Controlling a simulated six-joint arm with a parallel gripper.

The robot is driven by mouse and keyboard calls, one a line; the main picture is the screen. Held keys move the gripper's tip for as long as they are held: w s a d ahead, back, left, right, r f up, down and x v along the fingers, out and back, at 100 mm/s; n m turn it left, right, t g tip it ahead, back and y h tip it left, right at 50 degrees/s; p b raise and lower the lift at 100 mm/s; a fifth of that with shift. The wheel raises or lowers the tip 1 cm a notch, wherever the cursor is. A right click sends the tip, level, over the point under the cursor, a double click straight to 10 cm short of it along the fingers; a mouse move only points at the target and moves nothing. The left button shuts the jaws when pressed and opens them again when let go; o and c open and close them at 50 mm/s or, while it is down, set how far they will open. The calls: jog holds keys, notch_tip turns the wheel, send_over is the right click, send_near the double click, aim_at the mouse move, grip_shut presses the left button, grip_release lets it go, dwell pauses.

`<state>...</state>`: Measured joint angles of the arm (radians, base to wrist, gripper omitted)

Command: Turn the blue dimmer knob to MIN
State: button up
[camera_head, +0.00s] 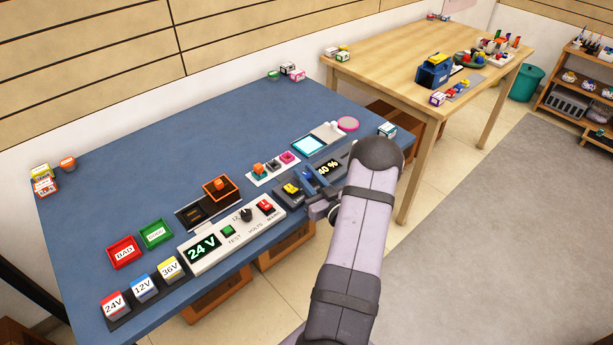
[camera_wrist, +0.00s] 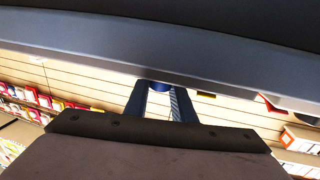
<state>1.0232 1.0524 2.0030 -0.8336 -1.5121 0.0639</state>
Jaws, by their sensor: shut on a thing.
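A dark dimmer panel (camera_head: 283,196) lies on the blue table's right part, with a display (camera_head: 328,167) that appears to read 40 %. The blue knob (camera_head: 307,174) is mostly hidden by my gripper and arm in the head view. In the wrist view the blue knob (camera_wrist: 160,86) shows between the ends of my fingers. My gripper (camera_head: 312,182) is at the panel, shut on the knob; its two fingers also show in the wrist view (camera_wrist: 160,95). The knob's pointer and the MIN mark cannot be made out.
A yellow part (camera_head: 291,188) sits on the panel left of my gripper. A white tester (camera_head: 231,235) reading 24 V is nearer the left, with an orange-topped box (camera_head: 217,188) behind it. A small block strip (camera_head: 272,168) lies behind the panel. The table's back middle is clear.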

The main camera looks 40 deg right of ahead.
aim_at(330, 182)
jog(key=n+y+b, duration=0.2)
jog(key=y, duration=0.1)
jog(key=n+y+b, duration=0.2)
jog(key=y, duration=0.1)
jog(key=shift+d+f+y, duration=0.1)
jog(key=shift+f+y, duration=0.1)
jog(key=shift+y, duration=0.1)
jog(key=n+y+b, duration=0.2)
jog(key=shift+g+y, duration=0.3)
jog(key=shift+r+n+g+y+b, duration=0.15)
jog(key=shift+n+g+y+b, duration=0.15)
jog(key=shift+n+y, duration=0.35)
jog(key=shift+r, duration=0.1)
jog(key=o, duration=0.8)
jog(key=shift+b+v, duration=0.75)
jog(key=shift+v, duration=2.9)
